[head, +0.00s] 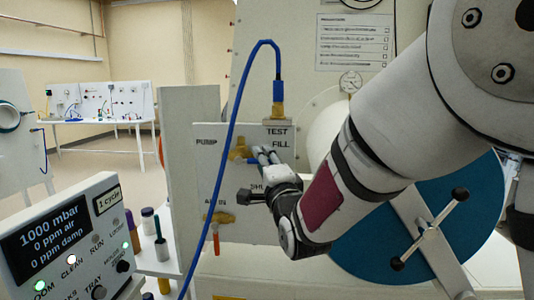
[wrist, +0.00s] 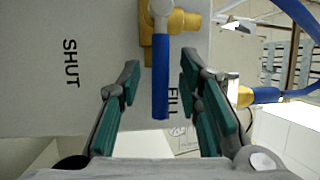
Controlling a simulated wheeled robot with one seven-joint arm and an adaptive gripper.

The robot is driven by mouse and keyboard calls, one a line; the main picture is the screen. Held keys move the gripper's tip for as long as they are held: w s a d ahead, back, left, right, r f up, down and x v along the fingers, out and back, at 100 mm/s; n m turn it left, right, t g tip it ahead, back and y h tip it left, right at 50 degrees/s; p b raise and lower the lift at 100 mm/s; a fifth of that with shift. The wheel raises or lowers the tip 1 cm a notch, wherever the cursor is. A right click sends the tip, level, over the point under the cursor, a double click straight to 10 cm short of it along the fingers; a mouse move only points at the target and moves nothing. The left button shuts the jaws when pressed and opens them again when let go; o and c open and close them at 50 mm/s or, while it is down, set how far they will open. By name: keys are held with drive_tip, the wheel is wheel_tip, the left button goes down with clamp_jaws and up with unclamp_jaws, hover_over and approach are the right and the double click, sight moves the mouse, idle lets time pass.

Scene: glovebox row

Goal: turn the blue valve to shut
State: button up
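The blue valve has a blue lever (wrist: 160,85) on a brass body (wrist: 185,22), mounted on a pale panel. In the wrist view the lever runs straight down between my fingers, its free end beside the word FILL; the word SHUT is off to the left. My gripper (wrist: 160,75) is open, one green-padded finger on each side of the lever, with a gap showing on both sides. In the head view my gripper (head: 264,153) is at the panel (head: 205,175), just right of the brass valve body (head: 239,151), and mostly hides the lever.
A valve with a red handle (head: 216,240) sits lower on the panel. A blue hose (head: 234,110) loops from a brass fitting at the TEST label down past the panel's front. A display box (head: 60,235) and several small bottles stand at lower left. A large blue disc (head: 400,235) is at right.

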drive_tip(key=shift+w, duration=0.15)
clamp_jaws()
drive_tip(key=shift+a+f+b, duration=0.1)
drive_tip(key=shift+b, duration=0.2)
